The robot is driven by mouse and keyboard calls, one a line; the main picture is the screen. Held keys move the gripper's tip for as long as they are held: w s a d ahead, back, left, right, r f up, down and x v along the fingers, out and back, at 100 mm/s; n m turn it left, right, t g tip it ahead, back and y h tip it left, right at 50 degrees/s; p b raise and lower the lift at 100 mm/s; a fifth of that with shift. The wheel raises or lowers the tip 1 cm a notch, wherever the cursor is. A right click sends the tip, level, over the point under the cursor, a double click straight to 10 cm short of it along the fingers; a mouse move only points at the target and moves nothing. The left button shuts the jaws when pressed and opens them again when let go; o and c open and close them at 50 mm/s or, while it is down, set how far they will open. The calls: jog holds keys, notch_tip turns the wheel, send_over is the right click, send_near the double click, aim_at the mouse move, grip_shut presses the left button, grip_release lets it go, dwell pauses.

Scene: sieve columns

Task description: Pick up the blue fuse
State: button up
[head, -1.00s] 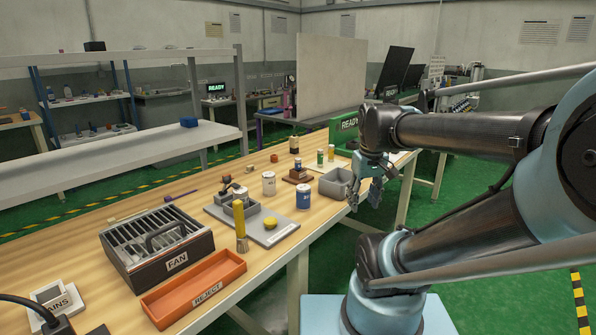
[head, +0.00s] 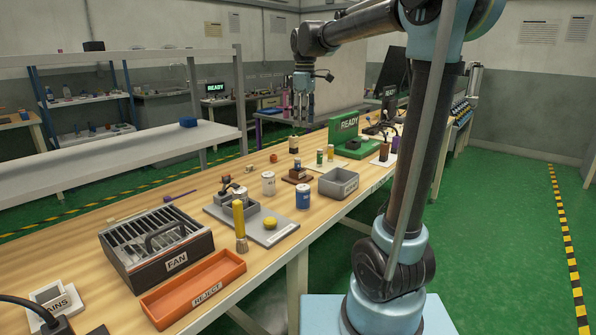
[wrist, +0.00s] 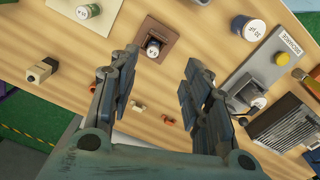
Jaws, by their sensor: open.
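A small fuse (head: 297,165) with a pale marked top, its side looking dark blue, stands upright in a brown block holder (head: 297,178) on the wooden bench. In the wrist view the fuse (wrist: 153,48) shows from above in its holder (wrist: 173,28), just beyond my fingertips. My gripper (head: 303,110) points down, raised above the bench. In the wrist view my gripper (wrist: 157,75) is open, with nothing between its two fingers. The fuse is apart from the fingers.
A blue-and-white can (head: 303,197), a white can (head: 268,184) and a grey bin (head: 339,184) stand near the holder. Green (head: 320,157) and yellow (head: 331,153) cylinders stand behind. A grey tray, a fan unit (head: 157,240) and an orange reject tray (head: 194,285) lie nearer.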

aim_at(298, 159)
jog(key=shift+n, duration=0.5)
jog(key=f, duration=0.3)
jog(key=w+a+f, duration=0.1)
jog(key=f, duration=0.3)
jog(key=a+f, duration=0.1)
jog(key=f, duration=0.3)
jog(key=shift+w+f, duration=0.25)
jog(key=shift+w, duration=0.05)
jog(key=shift+w+a+f, duration=0.1)
jog(key=shift+a+f, duration=0.05)
jog(key=shift+f, duration=2.5)
grip_shut()
